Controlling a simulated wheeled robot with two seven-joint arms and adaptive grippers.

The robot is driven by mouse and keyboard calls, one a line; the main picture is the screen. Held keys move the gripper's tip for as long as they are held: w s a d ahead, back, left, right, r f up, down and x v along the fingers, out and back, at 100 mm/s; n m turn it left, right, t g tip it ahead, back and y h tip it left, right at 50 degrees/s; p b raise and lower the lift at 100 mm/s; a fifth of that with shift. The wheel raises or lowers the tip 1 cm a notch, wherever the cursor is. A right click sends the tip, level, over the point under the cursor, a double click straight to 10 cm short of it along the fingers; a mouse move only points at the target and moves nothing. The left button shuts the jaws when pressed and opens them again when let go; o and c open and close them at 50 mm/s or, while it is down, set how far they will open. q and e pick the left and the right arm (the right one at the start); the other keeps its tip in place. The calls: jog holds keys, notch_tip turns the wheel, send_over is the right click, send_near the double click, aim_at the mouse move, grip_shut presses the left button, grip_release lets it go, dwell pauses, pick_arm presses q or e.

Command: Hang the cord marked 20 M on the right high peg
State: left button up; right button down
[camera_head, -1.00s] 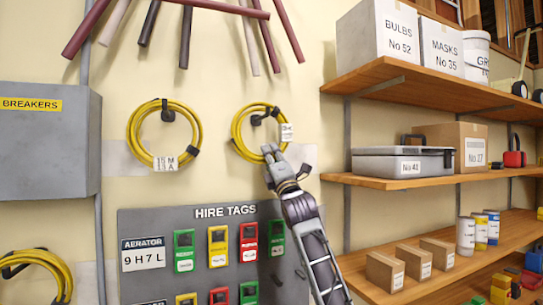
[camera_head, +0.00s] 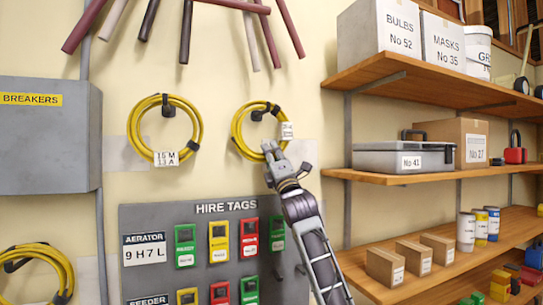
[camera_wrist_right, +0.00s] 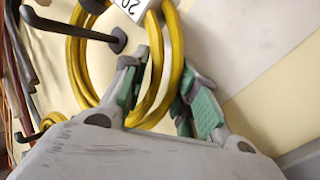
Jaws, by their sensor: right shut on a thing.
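The yellow coiled cord (camera_head: 236,130) is against the wall at the right high peg (camera_head: 257,115). The dark peg also shows in the right wrist view (camera_wrist_right: 70,27), its wall end inside the loop. I cannot tell whether the cord rests on it. The cord's white tag (camera_head: 287,130) is too small to read in the head view; in the right wrist view its visible part reads 20 (camera_wrist_right: 130,5). My right gripper (camera_head: 270,150) is shut on the coil's lower right part, with fingers (camera_wrist_right: 165,95) on both sides of the yellow strands. My left gripper is out of view.
Another yellow cord (camera_head: 199,133), tagged 15 M, hangs on the left high peg (camera_head: 167,110). A third coil (camera_head: 65,265) is at lower left. The hire tags board (camera_head: 215,225) is below. Shelves (camera_head: 440,85) with boxes stand at right; bare wall lies between.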

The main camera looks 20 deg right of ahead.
jog(key=c, duration=1)
grip_release()
jog(key=shift+s+r, duration=0.15)
jog(key=shift+c, duration=0.2)
jog(key=shift+f, duration=0.2)
jog(key=v, duration=1.1)
jog(key=shift+s+f, duration=0.2)
jog(key=shift+s, duration=0.2)
